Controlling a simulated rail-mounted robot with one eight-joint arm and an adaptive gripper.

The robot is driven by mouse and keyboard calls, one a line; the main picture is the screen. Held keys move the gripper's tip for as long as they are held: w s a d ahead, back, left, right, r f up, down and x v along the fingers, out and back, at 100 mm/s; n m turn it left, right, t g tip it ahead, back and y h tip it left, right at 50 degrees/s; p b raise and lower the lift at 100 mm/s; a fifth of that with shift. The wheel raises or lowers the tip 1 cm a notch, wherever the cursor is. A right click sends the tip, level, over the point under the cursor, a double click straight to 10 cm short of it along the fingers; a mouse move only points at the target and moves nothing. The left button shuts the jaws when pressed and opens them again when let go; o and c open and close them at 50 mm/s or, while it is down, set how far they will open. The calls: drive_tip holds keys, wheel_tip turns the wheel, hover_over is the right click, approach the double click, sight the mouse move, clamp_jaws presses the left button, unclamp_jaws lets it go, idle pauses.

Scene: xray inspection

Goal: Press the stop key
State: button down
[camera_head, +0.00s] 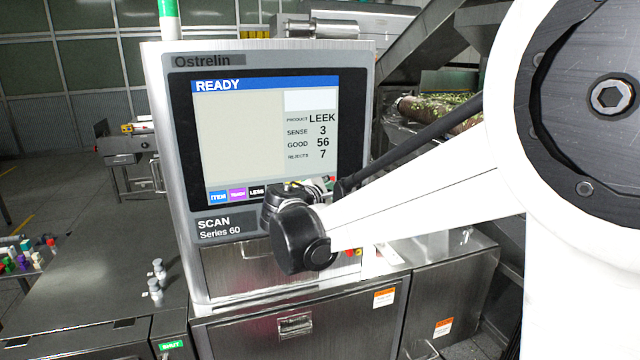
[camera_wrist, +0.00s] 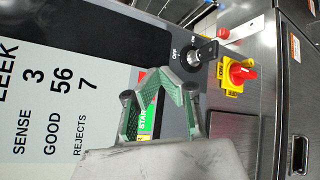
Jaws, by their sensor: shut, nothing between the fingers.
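The touch screen (camera_head: 255,140) of the Ostrelin scanner reads READY. Its bottom row shows blue, purple and black keys on the left; my gripper (camera_head: 318,184) and wrist cover part of the right end. In the wrist view, a green key (camera_wrist: 146,119) lettered START, partly covered, shows between my fingers. A small red patch (camera_wrist: 141,76) shows just beyond the fingertips; its lettering is hidden, so I cannot tell if it is the stop key. My gripper in the wrist view (camera_wrist: 160,78) is shut and empty, close over the screen's lower right corner. Contact cannot be told.
A black key switch (camera_wrist: 199,56) marked ON and OFF and a red rotary knob on a yellow plate (camera_wrist: 237,73) sit beside the screen. Steel cabinets (camera_head: 300,325) stand below. A conveyor with produce (camera_head: 440,112) is behind at right.

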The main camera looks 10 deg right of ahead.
drive_tip(key=s, duration=0.5)
drive_tip(key=shift+d, duration=0.3)
idle(0.4)
